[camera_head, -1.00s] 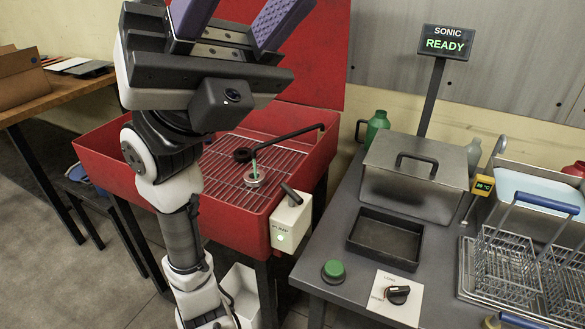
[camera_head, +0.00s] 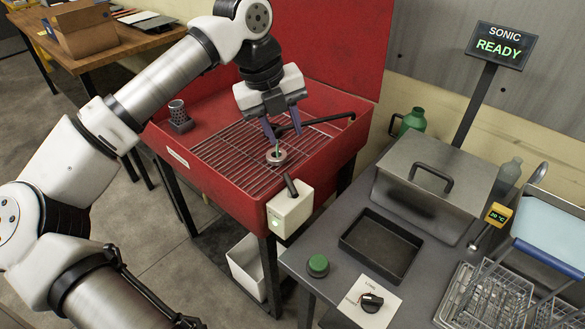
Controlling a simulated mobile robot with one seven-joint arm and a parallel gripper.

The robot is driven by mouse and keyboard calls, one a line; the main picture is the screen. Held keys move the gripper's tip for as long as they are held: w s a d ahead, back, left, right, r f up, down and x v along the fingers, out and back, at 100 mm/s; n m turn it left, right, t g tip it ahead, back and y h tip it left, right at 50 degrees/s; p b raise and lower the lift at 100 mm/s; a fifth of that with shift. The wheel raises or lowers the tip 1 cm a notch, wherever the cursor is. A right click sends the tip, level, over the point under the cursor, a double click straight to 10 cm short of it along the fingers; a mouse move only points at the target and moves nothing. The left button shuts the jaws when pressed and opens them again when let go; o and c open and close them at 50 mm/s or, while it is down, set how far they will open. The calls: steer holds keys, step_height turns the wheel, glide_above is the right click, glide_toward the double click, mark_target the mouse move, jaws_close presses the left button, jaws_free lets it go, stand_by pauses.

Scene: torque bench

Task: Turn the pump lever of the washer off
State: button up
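The washer (camera_head: 205,178) is a red basin on legs with a wire grate inside and a raised red back panel. The white pump box (camera_head: 290,209) is on its front right corner, with a lit green lamp (camera_head: 276,226). The dark pump lever (camera_head: 291,187) slants up and to the left from the top of the box. My gripper (camera_head: 283,128) points down over the grate, its purple fingers apart. It is above and behind the lever, apart from it. A small metal ring part (camera_head: 276,156) lies on the grate below the fingers.
A black spout (camera_head: 325,122) crosses the basin behind my fingers. A grey bench to the right holds a lidded tank (camera_head: 435,178), a black tray (camera_head: 381,245), a green button (camera_head: 318,264) and a rotary knob (camera_head: 371,302). A mesh cup (camera_head: 179,115) stands at the basin's left.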

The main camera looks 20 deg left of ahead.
steer(key=a, duration=0.1)
steer(key=p, duration=0.3)
glide_toward(289, 182)
steer(key=shift+n+y, duration=0.3)
steer(key=shift+y, duration=0.1)
steer(key=x, duration=0.8)
steer(key=shift+d, duration=0.4)
steer(key=shift+c, duration=0.4)
jaws_close()
